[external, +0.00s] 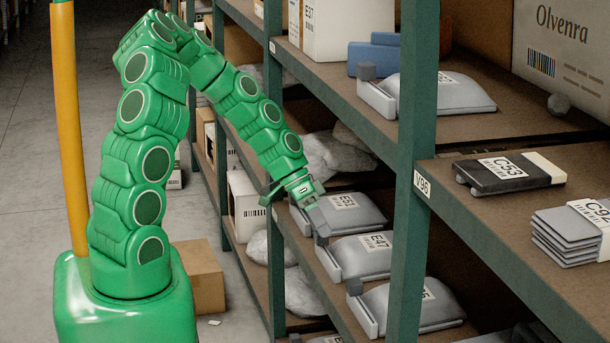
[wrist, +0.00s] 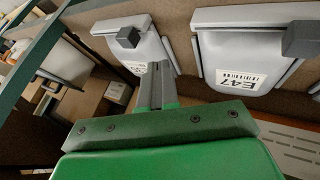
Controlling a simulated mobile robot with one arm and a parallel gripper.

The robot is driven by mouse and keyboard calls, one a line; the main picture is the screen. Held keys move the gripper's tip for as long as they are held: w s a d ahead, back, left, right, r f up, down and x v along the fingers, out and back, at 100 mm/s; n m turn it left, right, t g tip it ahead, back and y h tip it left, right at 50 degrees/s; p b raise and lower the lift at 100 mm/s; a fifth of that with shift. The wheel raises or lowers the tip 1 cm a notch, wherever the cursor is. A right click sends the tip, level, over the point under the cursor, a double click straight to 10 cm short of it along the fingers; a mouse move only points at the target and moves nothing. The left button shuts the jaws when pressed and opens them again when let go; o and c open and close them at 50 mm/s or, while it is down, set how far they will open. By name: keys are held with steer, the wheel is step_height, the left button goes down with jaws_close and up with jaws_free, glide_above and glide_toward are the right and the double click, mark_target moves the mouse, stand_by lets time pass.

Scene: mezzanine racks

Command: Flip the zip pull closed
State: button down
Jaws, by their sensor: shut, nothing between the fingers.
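Several grey zip pouches lie on the middle shelf, each with a white label and a pale front bar. Pouch E47 (wrist: 225,45) has a similar pull (wrist: 301,38). Contact cannot be told.
A green rack upright (external: 412,170) stands right of my arm. Another pouch (external: 462,93) lies on the shelf above, and a third (external: 430,307) lies nearer on the middle shelf. A cardboard box (external: 200,275) stands on the floor. The aisle at left is clear.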

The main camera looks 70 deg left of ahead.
mark_target(355, 287)
steer(key=x, duration=1)
steer(key=d, duration=0.3)
steer(key=shift+r, duration=0.1)
steer(key=shift+d, duration=0.5)
steer(key=d, duration=1.1)
steer(key=shift+d, duration=0.3)
